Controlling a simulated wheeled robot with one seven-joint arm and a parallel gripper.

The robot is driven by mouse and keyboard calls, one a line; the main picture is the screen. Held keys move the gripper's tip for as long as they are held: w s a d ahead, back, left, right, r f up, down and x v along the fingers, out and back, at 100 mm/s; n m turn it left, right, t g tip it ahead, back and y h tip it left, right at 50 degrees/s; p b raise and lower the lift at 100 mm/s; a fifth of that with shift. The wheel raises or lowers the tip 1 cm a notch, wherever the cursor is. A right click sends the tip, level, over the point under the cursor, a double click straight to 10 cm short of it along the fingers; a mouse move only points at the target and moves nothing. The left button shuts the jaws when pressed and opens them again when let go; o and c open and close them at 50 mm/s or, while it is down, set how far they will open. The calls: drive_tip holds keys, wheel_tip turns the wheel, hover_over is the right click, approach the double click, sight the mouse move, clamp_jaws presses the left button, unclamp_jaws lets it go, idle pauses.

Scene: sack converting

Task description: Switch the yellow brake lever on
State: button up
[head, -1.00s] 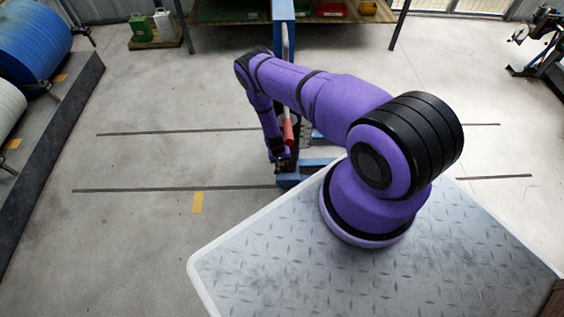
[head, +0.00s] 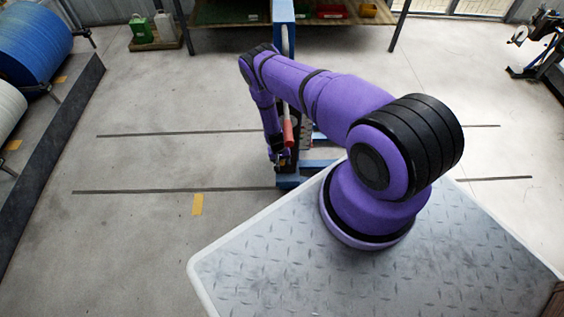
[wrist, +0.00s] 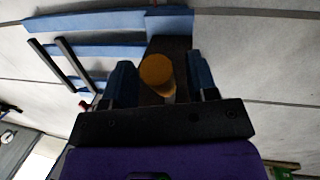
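The yellow brake lever shows in the wrist view as a round yellow knob (wrist: 156,72) in front of a dark plate. My gripper (wrist: 162,80) is open, with one finger on each side of the knob. A gap shows between the knob and each finger, so neither seems to touch it. In the head view my gripper (head: 281,163) is low, at the blue stand (head: 290,182). The lever cannot be made out there, as my arm and the stand crowd that spot.
A red cylinder (head: 288,133) on the stand is close beside my forearm. Blue bars (wrist: 95,22) and dark rods (wrist: 75,68) lie near the fingers in the wrist view. A blue roll (head: 35,45) stands far left.

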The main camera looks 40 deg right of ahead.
wheel_tip(320, 180, up, 11)
drive_tip(key=w+a, duration=0.1)
drive_tip(key=shift+w+f, duration=0.2)
drive_tip(key=shift+w, duration=0.15)
idle(0.4)
drive_tip(key=shift+a, duration=0.15)
idle(0.3)
